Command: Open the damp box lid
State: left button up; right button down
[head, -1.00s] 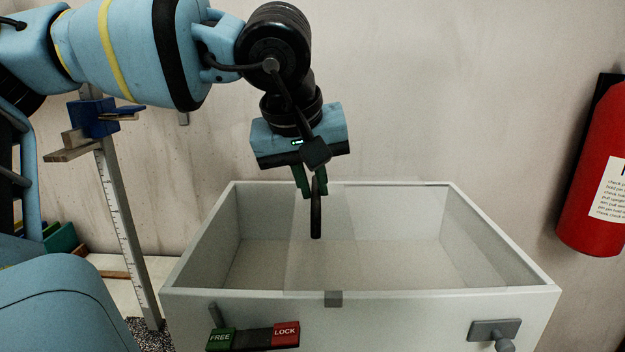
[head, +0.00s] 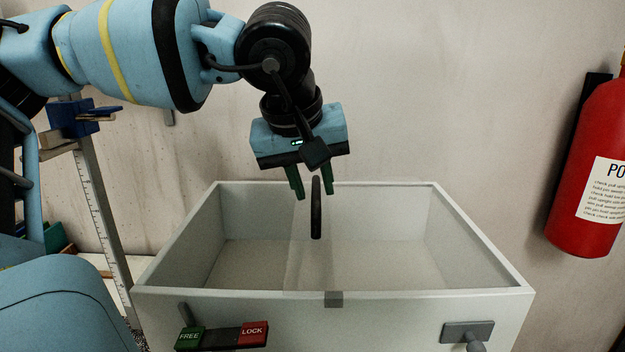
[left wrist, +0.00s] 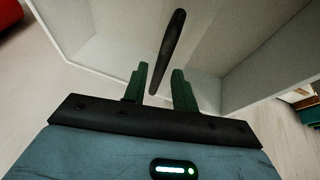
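The damp box (head: 480,262) is a pale grey open-looking bin. A faint translucent band (head: 308,262) crosses it front to back, seemingly part of a clear lid; its exact edges are hard to tell. A dark upright handle (head: 316,212) stands at this band, and a small grey tab (head: 333,299) sits at the front rim. My left gripper (head: 312,192) is open above the box, its green fingers at the handle's top. In the left wrist view the handle (left wrist: 169,50) has its near end between the spread fingers (left wrist: 160,78), with gaps visible. My right gripper is not in view.
The box front carries a lever with a green FREE block (head: 189,337) and a red LOCK block (head: 253,334), and a grey knob plate (head: 467,332). A red extinguisher (head: 588,170) hangs at right. A ruler stand (head: 105,215) is at left. A wall stands close behind.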

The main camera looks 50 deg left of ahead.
pick_arm(q)
jog(key=shift+o, duration=0.3)
jog(key=shift+r, duration=0.1)
jog(key=v, duration=0.7)
jog(key=shift+s+r, duration=0.2)
jog(key=shift+r, duration=0.1)
jog(key=shift+d+f, duration=0.1)
